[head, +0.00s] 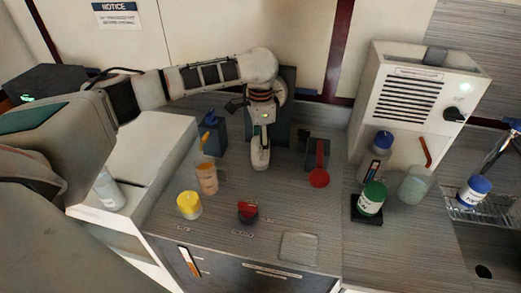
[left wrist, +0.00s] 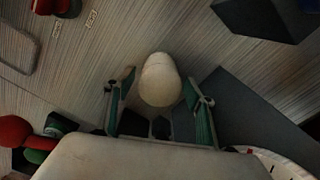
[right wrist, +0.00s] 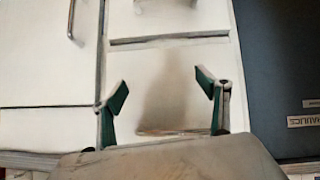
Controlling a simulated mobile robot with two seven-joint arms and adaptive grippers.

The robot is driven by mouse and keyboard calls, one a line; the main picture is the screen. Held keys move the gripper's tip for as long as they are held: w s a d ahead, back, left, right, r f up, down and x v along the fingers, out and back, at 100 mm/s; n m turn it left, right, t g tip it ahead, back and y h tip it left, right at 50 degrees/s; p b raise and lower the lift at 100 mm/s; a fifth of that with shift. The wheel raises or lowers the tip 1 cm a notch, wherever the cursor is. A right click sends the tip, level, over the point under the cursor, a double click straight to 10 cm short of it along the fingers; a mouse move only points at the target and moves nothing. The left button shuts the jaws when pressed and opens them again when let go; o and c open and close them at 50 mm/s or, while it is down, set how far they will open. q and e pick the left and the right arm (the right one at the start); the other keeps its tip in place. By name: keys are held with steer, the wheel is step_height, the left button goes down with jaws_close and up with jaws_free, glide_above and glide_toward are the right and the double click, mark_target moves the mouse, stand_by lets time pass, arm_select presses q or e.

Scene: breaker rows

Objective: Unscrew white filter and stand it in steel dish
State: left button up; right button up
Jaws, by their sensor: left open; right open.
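The white filter (head: 260,154) is upright below my left gripper (head: 262,113), in front of a dark panel on the counter. In the left wrist view its rounded white end (left wrist: 160,80) lies between the two spread green-lined fingers, with gaps on both sides. The filter's upper part is hidden by the gripper in the head view. A flat grey rounded square (head: 298,248), seemingly the steel dish, lies empty near the counter's front edge. My right gripper (right wrist: 164,90) is open and empty, facing white cabinet fronts; it does not show in the head view.
A yellow-lidded jar (head: 189,205), an amber beaker (head: 207,178) and a red-topped black knob (head: 248,212) stand in front. A red round-ended handle (head: 319,177) is to the right. Bottles stand by the white vented unit (head: 413,95). Counter between filter and dish is partly clear.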

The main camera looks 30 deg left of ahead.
arm_select(q)
steer(key=m, duration=1)
